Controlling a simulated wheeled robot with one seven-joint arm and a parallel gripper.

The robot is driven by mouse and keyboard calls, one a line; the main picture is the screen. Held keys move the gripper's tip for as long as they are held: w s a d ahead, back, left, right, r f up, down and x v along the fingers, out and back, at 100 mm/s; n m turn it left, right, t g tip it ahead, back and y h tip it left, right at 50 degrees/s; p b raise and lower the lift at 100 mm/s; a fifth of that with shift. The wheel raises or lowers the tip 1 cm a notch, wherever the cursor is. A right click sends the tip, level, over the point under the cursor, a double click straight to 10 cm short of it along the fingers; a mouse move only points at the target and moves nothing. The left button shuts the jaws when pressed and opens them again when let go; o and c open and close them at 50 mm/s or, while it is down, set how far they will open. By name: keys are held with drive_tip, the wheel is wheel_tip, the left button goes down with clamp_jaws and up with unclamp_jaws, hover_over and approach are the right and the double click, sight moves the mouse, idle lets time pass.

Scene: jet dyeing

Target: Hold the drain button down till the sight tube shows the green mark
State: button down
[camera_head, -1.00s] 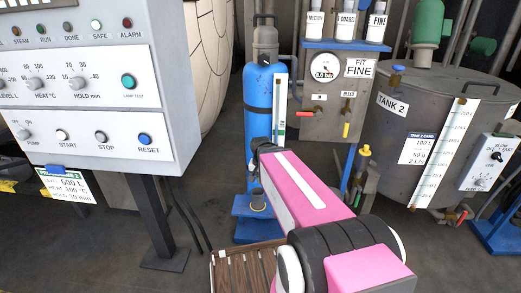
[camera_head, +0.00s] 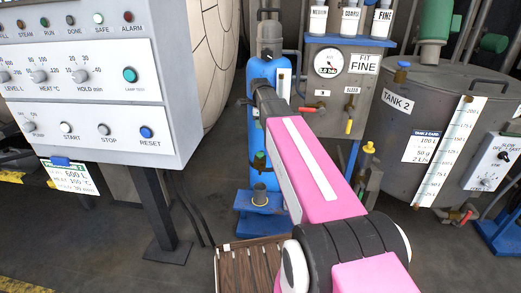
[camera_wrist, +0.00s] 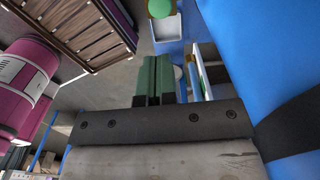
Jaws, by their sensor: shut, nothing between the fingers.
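My gripper (camera_wrist: 158,80) shows in the wrist view as two green fingers close together, with nothing between them. A white upright strip (camera_head: 284,83), probably the sight tube's panel, is partly hidden behind my arm. A pale panel edge (camera_wrist: 199,72) stands just right of the fingers in the wrist view; its face is not readable. I cannot tell which part is the drain button.
The control panel (camera_head: 92,95) stands at left. Tank 2 (camera_head: 395,130) and its scale (camera_head: 448,150) stand at right. A gauge board (camera_head: 335,95) is behind my arm. A slatted wooden pallet (camera_head: 232,268) lies on the floor; it also shows in the wrist view (camera_wrist: 68,30).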

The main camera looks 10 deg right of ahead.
sight(260, 152)
drive_tip(key=shift+w+r, duration=0.15)
drive_tip(key=shift+r, duration=0.15)
drive_tip(key=shift+f, duration=0.1)
wheel_tip(260, 152, down, 14)
drive_tip(key=shift+r, duration=0.1)
idle(0.6)
